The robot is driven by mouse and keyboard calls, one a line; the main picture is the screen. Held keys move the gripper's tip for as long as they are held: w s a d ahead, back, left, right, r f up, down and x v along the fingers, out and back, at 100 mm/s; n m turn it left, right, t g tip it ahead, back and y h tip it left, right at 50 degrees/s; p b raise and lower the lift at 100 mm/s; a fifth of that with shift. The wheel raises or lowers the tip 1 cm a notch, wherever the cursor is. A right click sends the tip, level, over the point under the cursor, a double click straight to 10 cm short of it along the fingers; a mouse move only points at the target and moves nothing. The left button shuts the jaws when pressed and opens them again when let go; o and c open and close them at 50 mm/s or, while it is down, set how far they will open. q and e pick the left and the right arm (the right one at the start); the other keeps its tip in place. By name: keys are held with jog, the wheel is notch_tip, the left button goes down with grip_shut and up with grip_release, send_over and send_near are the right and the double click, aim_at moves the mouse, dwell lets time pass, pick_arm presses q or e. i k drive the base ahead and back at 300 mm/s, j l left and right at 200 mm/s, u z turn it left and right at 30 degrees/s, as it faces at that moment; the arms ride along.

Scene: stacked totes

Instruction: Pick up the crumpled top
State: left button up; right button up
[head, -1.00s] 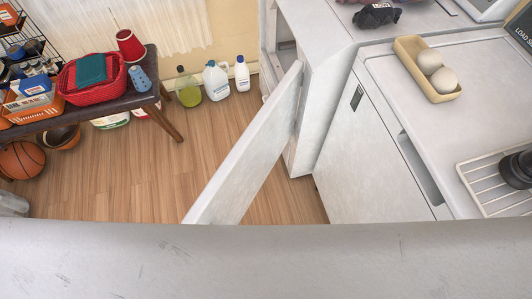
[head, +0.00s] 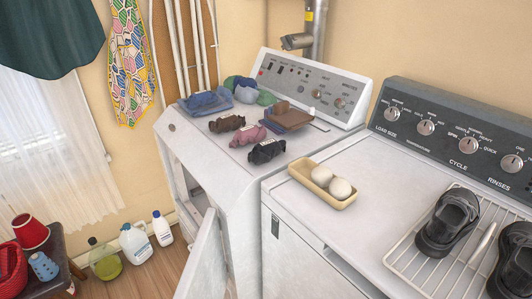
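Several crumpled garments lie on top of the left machine (head: 185,135): a brown one (head: 227,123), a mauve one (head: 248,136) and a dark grey one (head: 267,151) nearest the front. I cannot tell which of these is the top. A brown folded cloth (head: 288,115) rests near the control panel. Neither of my grippers is in view.
The left machine's door (head: 205,262) hangs open. A tan tray (head: 322,197) with two pale balls sits on the right machine (head: 345,235); dark shoes (head: 447,222) stand on a white rack (head: 410,262). Bottles (head: 135,243) stand on the floor. An apron (head: 130,60) hangs at left.

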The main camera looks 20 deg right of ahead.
aim_at(263, 152)
jog(key=i+j+z, duration=0.1)
jog(key=z, duration=0.15)
jog(key=j+z, duration=0.15)
jog(key=z, duration=0.15)
jog(key=i+z, duration=0.25)
jog(key=i+j+z, duration=0.2)
jog(key=i, duration=0.25)
